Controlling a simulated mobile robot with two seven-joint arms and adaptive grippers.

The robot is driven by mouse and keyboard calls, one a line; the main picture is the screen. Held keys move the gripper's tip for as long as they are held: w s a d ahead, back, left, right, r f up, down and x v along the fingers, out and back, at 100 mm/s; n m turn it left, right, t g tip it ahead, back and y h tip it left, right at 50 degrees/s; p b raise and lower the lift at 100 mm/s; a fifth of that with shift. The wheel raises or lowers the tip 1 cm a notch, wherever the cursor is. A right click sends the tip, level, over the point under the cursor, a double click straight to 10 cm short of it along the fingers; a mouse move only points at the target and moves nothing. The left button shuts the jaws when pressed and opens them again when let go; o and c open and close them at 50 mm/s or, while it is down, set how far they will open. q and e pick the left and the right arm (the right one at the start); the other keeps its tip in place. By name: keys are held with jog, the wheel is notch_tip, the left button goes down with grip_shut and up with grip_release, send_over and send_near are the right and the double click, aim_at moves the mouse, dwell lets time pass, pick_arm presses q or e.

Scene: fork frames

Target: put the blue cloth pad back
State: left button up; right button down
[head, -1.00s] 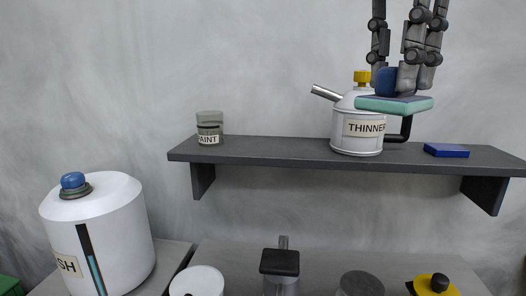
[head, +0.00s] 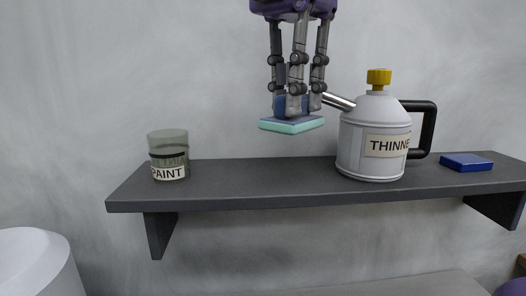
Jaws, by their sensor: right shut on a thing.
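My right gripper (head: 296,106) points down from the top centre of the head view. It is shut on the grip of a blue pad (head: 294,124) with a pale teal underside. The pad hangs level in the air above the dark grey shelf (head: 260,176), left of the thinner can's spout. A second flat blue pad-like block (head: 466,162) lies on the shelf's right end, right of the can's handle. I cannot tell from its look whether it is cloth. My left gripper is not in view.
A white can labelled THINNER (head: 376,140), with a yellow cap and a spout pointing left, stands on the shelf. A greenish glass jar labelled PAINT (head: 168,154) stands near the left end. The shelf between them is clear. A white container (head: 32,264) shows at lower left.

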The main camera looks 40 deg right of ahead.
jog(key=w+f, duration=0.2)
jog(key=w, duration=0.1)
jog(key=w+d+f, duration=0.1)
jog(key=w+f, duration=0.1)
jog(key=f, duration=0.1)
jog(key=w+d+f, duration=0.1)
jog(key=w+f, duration=0.1)
jog(key=w, duration=0.1)
jog(key=shift+w+f, duration=0.15)
jog(key=shift+w, duration=0.15)
jog(key=f, duration=0.3)
jog(key=shift+w+f, duration=0.2)
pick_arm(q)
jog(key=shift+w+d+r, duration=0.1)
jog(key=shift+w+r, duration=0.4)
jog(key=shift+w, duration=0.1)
pick_arm(e)
jog(key=shift+f, duration=0.2)
jog(key=c, duration=1.5)
grip_release()
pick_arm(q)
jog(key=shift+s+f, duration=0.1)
pick_arm(e)
jog(key=shift+r, duration=0.15)
